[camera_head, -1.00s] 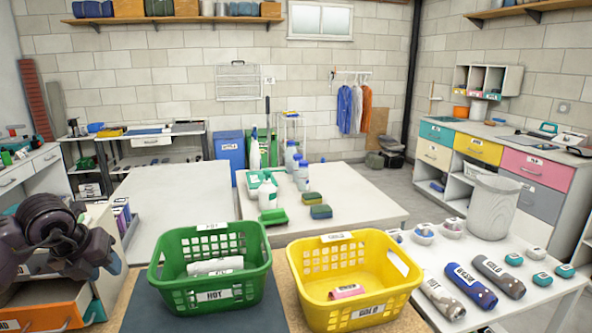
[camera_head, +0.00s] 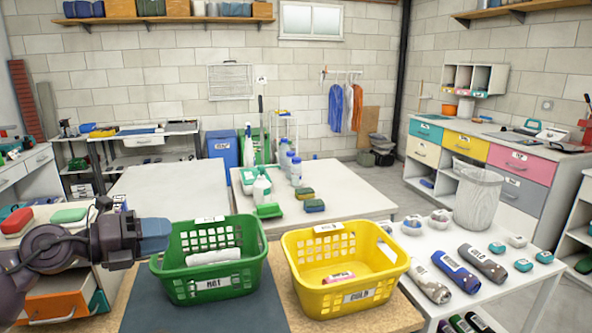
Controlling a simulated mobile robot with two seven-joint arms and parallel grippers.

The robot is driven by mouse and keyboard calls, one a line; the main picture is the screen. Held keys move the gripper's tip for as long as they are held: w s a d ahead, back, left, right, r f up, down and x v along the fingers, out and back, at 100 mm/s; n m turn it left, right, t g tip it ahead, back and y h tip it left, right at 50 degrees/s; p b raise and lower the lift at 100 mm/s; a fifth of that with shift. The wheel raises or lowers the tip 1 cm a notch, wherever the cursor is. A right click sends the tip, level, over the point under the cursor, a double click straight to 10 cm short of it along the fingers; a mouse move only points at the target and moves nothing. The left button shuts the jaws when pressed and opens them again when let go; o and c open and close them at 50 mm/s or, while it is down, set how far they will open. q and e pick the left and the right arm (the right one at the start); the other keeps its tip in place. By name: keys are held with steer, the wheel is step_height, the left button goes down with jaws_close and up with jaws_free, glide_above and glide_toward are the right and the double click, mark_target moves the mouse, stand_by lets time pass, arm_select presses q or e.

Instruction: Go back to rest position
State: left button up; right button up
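My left gripper (camera_head: 154,236) comes in from the left, held level with its blue-grey fingers pointing right, close to the left rim of the green basket. I see no object in it, but the gap between its fingers does not show. The green basket (camera_head: 188,290), labelled HOT, holds a white rolled item (camera_head: 213,256). The yellow basket (camera_head: 325,302), labelled COLD, holds a pink-and-white item (camera_head: 338,277). My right gripper is not in view.
The baskets stand on a dark mat (camera_head: 240,312) and brown board. A white table (camera_head: 470,230) at right holds several bottles, small cases and bowls. An orange-fronted drawer unit (camera_head: 60,305) stands below my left arm. The table (camera_head: 172,192) behind is mostly clear.

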arm_select(q)
steer(key=s+a+f+n+t+y, duration=0.1)
steer(key=s+f+n+t+y, duration=0.1)
steer(key=f+n, duration=0.4)
steer(key=s+a+f+n+t+y, duration=0.1)
steer(key=s+f+n+t+y, duration=0.2)
steer(key=f+n, duration=0.4)
steer(key=s+a+f+n+t+y, duration=0.2)
steer(key=f+n+y, duration=0.3)
steer(key=n, duration=0.6)
steer(key=shift+s+f+n, duration=0.2)
steer(key=shift+f, duration=0.45)
steer(key=shift+s+f+n, duration=0.15)
steer(key=shift+f+n, duration=0.05)
steer(key=shift+f, duration=0.4)
steer(key=s+d+f+n+g+y, duration=0.1)
steer(key=s+f+n, duration=0.3)
steer(key=s+f, duration=0.4)
steer(key=s+d+f+n+g+y, duration=0.1)
steer(key=s+f+n+g, duration=0.3)
steer(key=s+f, duration=0.5)
steer(key=s+y, duration=0.1)
steer(key=s, duration=0.3)
steer(key=shift+s+n, duration=0.3)
steer(key=shift+s, duration=0.1)
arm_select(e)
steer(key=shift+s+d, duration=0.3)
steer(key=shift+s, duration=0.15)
